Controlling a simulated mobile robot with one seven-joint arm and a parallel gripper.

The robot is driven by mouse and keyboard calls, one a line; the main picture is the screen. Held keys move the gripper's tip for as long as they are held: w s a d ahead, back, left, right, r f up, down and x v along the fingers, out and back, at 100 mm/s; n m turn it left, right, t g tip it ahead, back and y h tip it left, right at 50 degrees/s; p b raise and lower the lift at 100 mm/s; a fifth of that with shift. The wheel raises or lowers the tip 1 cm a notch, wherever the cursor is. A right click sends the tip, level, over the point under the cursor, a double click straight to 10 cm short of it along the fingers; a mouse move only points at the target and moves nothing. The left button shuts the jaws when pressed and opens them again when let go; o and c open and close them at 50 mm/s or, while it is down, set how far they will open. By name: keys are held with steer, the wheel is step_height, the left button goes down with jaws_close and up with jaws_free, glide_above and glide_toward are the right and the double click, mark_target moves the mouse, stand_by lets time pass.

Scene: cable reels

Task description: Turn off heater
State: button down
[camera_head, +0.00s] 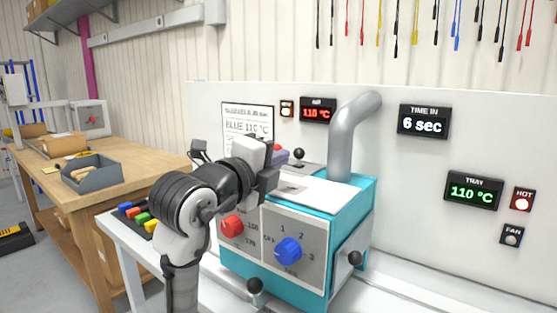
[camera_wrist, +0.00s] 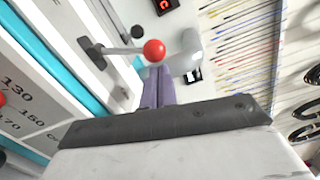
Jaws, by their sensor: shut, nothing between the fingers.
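The heater is a teal and white box (camera_head: 347,200) with a grey pipe on top. Its front panel carries a blue knob (camera_head: 288,251) marked OFF, 1, 2, 3 and a red knob (camera_head: 232,226) with temperature marks. I cannot make out the blue knob's pointer. My gripper (camera_head: 281,156) is above the heater's top left, away from both knobs. In the wrist view its purple fingers (camera_wrist: 158,88) are shut and empty, with their tips close to a red ball (camera_wrist: 154,50) on a lever. I cannot tell whether they touch it.
Black ball handles show on the heater's top (camera_head: 299,153), right side (camera_head: 354,258) and lower front (camera_head: 255,285). Displays read AIR 110 °C (camera_head: 318,110), TRAY 110 °C (camera_head: 473,191) and TIME IN 6 sec (camera_head: 424,122). The HOT lamp (camera_head: 522,201) glows red. A wooden bench (camera_head: 150,165) stands left.

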steer(key=shift+w+a+r+n, duration=0.15)
steer(key=shift+a+r+n, duration=0.05)
steer(key=shift+n, duration=0.2)
steer(key=shift+w+a+r+n+p, duration=0.25)
steer(key=shift+a+r+n+p, duration=0.15)
steer(key=shift+n, duration=0.25)
steer(key=shift+w+a+r+n+p, duration=0.25)
steer(key=shift+n+p, duration=0.15)
steer(key=shift+n, duration=0.25)
steer(key=n, duration=0.1)
steer(key=w+a+n+p, duration=0.1)
steer(key=shift+a+r+n, duration=0.2)
steer(key=shift+r+n, duration=0.05)
steer(key=shift+n, duration=0.05)
steer(key=shift+f, duration=0.1)
steer(key=shift+d, duration=0.1)
